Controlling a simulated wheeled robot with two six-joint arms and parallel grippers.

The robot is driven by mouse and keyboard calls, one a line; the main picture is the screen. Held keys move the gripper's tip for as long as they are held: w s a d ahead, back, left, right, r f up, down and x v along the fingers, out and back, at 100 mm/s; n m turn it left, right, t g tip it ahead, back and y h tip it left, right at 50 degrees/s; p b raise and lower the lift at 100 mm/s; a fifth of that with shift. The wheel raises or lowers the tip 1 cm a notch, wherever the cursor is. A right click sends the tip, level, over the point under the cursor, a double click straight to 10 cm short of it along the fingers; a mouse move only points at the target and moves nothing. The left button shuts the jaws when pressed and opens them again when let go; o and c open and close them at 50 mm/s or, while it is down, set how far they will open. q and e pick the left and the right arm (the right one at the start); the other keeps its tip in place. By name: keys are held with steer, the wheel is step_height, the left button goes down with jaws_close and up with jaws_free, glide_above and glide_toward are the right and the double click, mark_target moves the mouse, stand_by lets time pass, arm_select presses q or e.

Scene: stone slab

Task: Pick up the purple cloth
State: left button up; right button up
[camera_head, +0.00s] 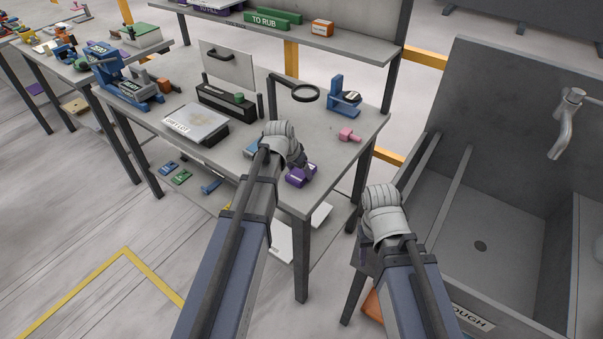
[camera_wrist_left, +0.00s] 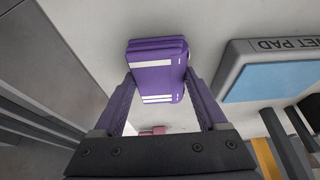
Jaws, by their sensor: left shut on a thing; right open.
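The purple cloth (camera_head: 301,175) is a folded purple block with white stripes, at the front right part of the grey table (camera_head: 345,150). In the left wrist view the cloth (camera_wrist_left: 158,62) sits between the two fingers of my left gripper (camera_wrist_left: 160,82), which is shut on it. I cannot tell whether the cloth touches the tabletop.
A pad with a blue top (camera_wrist_left: 278,80) lies close to the cloth. A pink object (camera_head: 348,135), a ring on a stand (camera_head: 305,92) and a blue holder (camera_head: 343,95) stand farther back. A shelf (camera_head: 345,45) overhangs the table's back. A sink (camera_head: 500,235) with a faucet is at right.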

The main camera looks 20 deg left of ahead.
mark_target(299, 172)
arm_select(q)
steer(key=c, duration=0.7)
steer(key=shift+r, duration=0.1)
step_height(299, 172, up, 10)
steer(key=p, duration=1)
